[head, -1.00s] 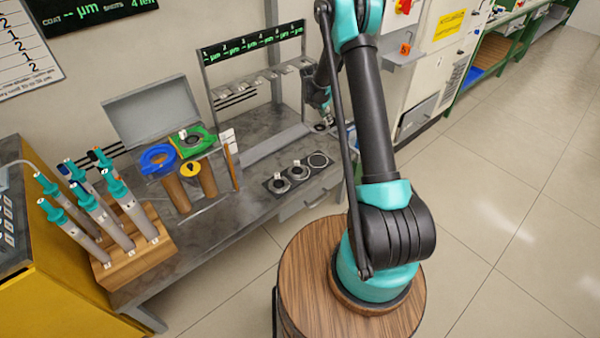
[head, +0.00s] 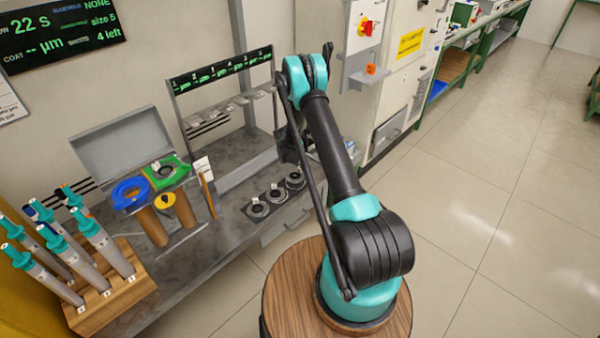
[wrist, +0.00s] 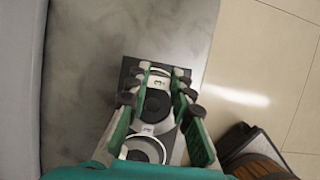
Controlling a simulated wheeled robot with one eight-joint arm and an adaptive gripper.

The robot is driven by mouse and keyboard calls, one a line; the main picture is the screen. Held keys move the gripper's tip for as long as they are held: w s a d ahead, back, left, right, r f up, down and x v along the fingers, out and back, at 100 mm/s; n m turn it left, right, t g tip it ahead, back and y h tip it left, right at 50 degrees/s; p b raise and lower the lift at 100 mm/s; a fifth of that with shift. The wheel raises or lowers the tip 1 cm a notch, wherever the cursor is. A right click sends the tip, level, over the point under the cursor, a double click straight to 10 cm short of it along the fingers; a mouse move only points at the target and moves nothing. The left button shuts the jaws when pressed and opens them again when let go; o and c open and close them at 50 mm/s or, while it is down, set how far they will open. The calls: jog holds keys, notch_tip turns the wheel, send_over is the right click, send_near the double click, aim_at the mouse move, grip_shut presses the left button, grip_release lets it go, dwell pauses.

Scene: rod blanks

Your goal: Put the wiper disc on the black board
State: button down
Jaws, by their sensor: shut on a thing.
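The black board (head: 246,216) lies on the grey bench, to the left of my arm in the head view. It also shows in the wrist view (wrist: 127,72). My gripper (wrist: 163,82) is shut on the wiper disc (wrist: 157,104), a pale ring with a dark centre and a tag that seems to read 3. The disc is over the far end of the board; whether it touches is unclear. In the head view the disc shows at the board's right end (head: 295,181). My arm partly hides the gripper there.
Other discs sit on the board, at its left end (head: 258,209) and middle (head: 276,195); one also shows in the wrist view (wrist: 143,150). A rack (head: 225,100) stands behind. Blue (head: 131,192) and green (head: 166,171) holders and a wooden block (head: 115,295) are left.

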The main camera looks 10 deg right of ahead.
aim_at(299, 169)
jog(key=shift+f, duration=1.75)
jog(key=c, duration=1.3)
grip_release()
jog(key=shift+f, duration=0.1)
jog(key=shift+c, duration=0.2)
